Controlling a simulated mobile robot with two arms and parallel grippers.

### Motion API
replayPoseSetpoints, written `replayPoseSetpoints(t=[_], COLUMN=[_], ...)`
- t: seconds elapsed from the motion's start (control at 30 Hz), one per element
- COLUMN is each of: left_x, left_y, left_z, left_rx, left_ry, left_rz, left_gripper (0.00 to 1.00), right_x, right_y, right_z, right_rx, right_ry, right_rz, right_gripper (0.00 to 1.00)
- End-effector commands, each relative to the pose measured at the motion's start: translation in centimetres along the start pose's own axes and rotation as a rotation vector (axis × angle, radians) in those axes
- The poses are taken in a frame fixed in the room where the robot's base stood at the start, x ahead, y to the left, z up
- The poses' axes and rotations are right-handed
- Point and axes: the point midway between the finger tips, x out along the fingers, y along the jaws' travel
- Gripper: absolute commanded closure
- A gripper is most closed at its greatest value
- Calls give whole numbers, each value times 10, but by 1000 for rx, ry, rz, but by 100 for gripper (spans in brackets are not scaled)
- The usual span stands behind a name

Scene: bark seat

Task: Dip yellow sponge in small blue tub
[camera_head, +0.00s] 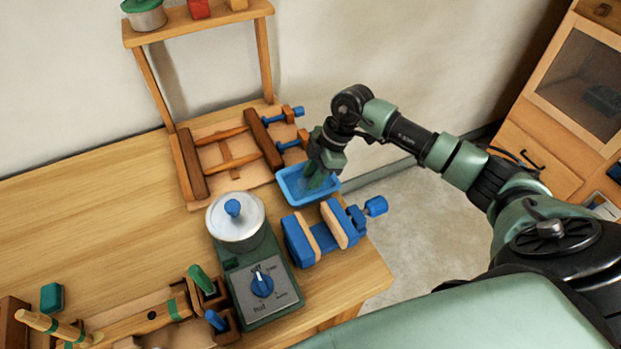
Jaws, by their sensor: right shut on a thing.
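The small blue tub (292,189) stands at the far right part of the wooden workbench, near its right edge. My right gripper (318,182) points down into the tub, with its green fingers low inside the rim. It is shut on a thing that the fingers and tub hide. I cannot make out the yellow sponge anywhere in this view. My left gripper is not in view.
A blue vise (301,240) stands just in front of the tub. A green hotplate device with a metal pot (235,228) is to its left. A wooden frame clamp (223,143) lies behind left. The bench's (90,215) left middle is clear.

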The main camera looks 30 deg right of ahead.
Motion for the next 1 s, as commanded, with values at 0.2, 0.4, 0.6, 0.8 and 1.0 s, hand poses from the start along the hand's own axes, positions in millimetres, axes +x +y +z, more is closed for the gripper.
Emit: replayPoseSetpoints(t=[0.2, 0.4, 0.6, 0.8, 1.0], left_x=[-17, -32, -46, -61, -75], left_y=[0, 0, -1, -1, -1], left_z=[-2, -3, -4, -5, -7], left_rx=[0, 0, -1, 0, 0], left_ry=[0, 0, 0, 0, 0], left_rz=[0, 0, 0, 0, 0], left_gripper=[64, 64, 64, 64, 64], right_x=[-18, -32, -47, -62, -77], right_y=[0, 0, 0, 0, 0], right_z=[-7, -13, -20, -26, -32], right_rx=[0, 0, 0, 0, 0], right_ry=[0, 0, 0, 0, 0], right_rz=[1, 0, 0, 0, 0], right_gripper=[100, 100, 100, 100, 100])
